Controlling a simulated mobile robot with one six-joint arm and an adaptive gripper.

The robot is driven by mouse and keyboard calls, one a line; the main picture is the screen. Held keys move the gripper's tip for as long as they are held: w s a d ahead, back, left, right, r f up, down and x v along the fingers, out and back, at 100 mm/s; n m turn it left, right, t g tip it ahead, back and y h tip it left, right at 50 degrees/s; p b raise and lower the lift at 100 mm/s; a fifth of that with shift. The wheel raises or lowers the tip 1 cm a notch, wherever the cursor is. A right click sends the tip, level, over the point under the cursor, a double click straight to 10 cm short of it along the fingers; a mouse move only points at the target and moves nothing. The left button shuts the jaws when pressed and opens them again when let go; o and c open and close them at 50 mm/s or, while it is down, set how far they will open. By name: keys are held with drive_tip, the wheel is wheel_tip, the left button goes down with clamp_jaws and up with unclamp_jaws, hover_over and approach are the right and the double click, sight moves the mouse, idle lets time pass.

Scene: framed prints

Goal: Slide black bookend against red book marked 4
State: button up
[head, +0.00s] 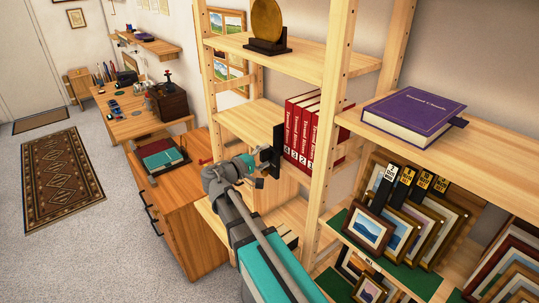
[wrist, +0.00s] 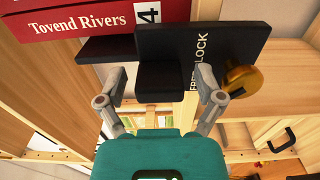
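The black bookend (head: 278,147) stands upright on the middle shelf, just left of the row of red books. In the wrist view the bookend (wrist: 225,38) shows pale lettering and a black block that sits between my fingers. The red book marked 4 (wrist: 75,22) lies beside the bookend there; it is the leftmost book (head: 291,125) in the head view. I cannot tell whether book and bookend touch. My gripper (head: 264,166) is at the bookend's left side. In the wrist view my gripper (wrist: 161,82) has its fingers apart around the block, with gaps visible on both sides.
Wooden posts (head: 333,110) frame the shelf. A purple book (head: 414,116) lies on the right shelf above framed prints (head: 368,231). A gold disc (head: 267,20) stands on the upper shelf. A wooden cabinet (head: 178,195) stands at the left.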

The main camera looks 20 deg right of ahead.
idle(0.3)
drive_tip(key=shift+a, duration=0.15)
drive_tip(key=v, duration=1.1)
drive_tip(key=shift+s+a, duration=0.2)
drive_tip(key=shift+a, duration=0.15)
drive_tip(key=shift+s+f, duration=0.1)
idle(0.3)
